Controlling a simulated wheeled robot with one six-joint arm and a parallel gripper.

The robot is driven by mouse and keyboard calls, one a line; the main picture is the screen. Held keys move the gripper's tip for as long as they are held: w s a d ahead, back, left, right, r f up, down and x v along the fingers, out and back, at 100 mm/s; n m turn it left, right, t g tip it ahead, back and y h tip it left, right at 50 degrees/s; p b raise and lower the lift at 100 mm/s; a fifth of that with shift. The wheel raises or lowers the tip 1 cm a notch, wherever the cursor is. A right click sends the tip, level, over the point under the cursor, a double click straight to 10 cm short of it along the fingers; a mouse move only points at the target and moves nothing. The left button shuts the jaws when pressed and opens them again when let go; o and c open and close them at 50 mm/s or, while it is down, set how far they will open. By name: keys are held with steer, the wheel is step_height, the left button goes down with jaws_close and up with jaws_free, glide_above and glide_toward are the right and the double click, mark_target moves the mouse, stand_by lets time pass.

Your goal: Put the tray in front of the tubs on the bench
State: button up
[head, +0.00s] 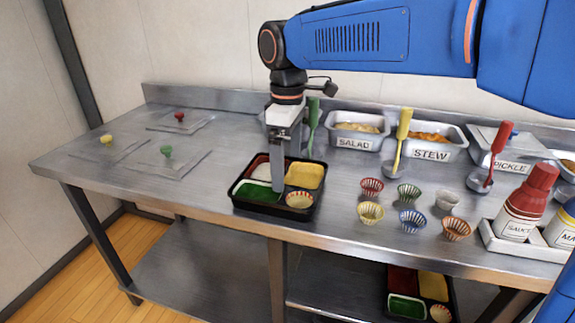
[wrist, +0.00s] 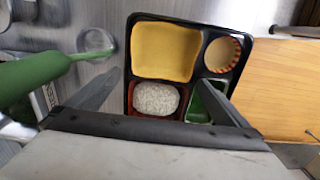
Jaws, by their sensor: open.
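A black bento tray (head: 268,212) lies flat on the steel bench, in front of the row of tubs. Its compartments show red with white rice, yellow and green, plus a striped cup (head: 299,200) in one corner. My gripper (head: 279,188) points down at the tray, its fingers overlapping the tray's middle. In the wrist view my gripper (wrist: 157,78) is open, and the tray (wrist: 205,80) lies between and beyond its fingers. I cannot tell whether the fingers touch it. The salad tub (head: 358,143) and stew tub (head: 431,153) stand behind; another tub is partly hidden behind my gripper.
Ladles with green, yellow (head: 404,123) and red (head: 502,136) handles stand by the tubs. Several small cups (head: 410,193) and sauce bottles (head: 526,203) are at right. Knobbed lids (head: 168,165) lie at left. Another filled tray (head: 408,306) sits on the lower shelf.

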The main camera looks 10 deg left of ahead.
step_height(320, 180, up, 11)
stand_by(0.4)
